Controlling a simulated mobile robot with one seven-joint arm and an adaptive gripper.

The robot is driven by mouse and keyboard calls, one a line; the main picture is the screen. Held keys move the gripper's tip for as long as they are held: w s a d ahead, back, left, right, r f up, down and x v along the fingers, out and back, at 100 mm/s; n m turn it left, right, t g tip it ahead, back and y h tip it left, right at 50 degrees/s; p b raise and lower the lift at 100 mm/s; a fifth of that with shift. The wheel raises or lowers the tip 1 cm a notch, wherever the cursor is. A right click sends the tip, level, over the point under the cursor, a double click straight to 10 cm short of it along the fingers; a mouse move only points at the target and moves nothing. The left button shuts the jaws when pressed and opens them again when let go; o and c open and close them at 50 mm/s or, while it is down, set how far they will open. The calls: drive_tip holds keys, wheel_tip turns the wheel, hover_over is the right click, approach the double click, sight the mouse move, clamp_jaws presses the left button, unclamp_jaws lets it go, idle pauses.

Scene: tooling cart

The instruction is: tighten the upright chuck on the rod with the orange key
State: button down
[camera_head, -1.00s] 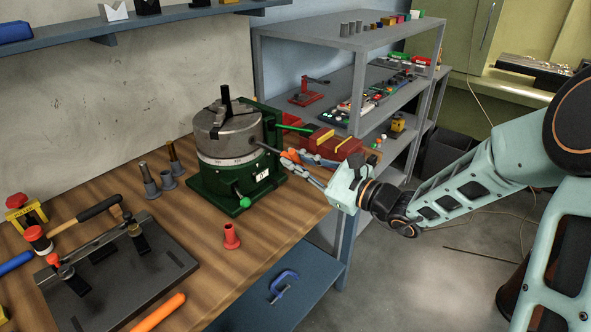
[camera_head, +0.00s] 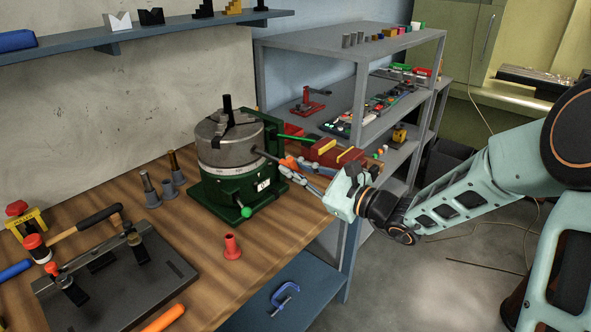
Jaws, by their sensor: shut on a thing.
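The upright chuck (camera_head: 228,148) is a grey metal cylinder on a green base (camera_head: 248,195) on the wooden bench. A dark rod (camera_head: 227,108) stands upright out of the middle of its jaws. My gripper (camera_head: 295,163) is to the right of the chuck, level with its side. It is shut on the orange key (camera_head: 289,162). The key's dark shank reaches left to the chuck's side; its tip appears to meet the side, but whether it is seated in a socket is too small to tell. The gripper's fingers partly hide the key's handle.
A red vise (camera_head: 333,152) stands close behind my gripper. A green-handled lever (camera_head: 294,137) sticks out above it. A red tapered part (camera_head: 232,247) stands in front of the chuck, and grey holders (camera_head: 170,188) stand to its left. A grey shelf (camera_head: 350,42) rises behind.

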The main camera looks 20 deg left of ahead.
idle(0.4)
drive_tip(key=shift+b+x, duration=0.3)
drive_tip(key=shift+x, duration=0.45)
drive_tip(key=shift+r, duration=0.1)
idle(0.6)
drive_tip(key=m+p, duration=0.2)
drive_tip(key=p, duration=0.1)
drive_tip(key=shift+r+m, duration=0.25)
drive_tip(key=shift+m, duration=0.05)
drive_tip(key=m+p, duration=0.5)
drive_tip(key=p, duration=0.1)
drive_tip(key=shift+m, duration=0.3)
drive_tip(key=m+p, duration=0.6)
drive_tip(key=p, duration=0.1)
drive_tip(key=m+p, duration=0.2)
drive_tip(key=shift+f+m, duration=0.1)
drive_tip(key=shift+m, duration=0.3)
drive_tip(key=shift+f+m+p, duration=0.2)
drive_tip(key=shift+m+p, duration=0.2)
drive_tip(key=shift+m, duration=0.2)
drive_tip(key=shift+d, duration=0.1)
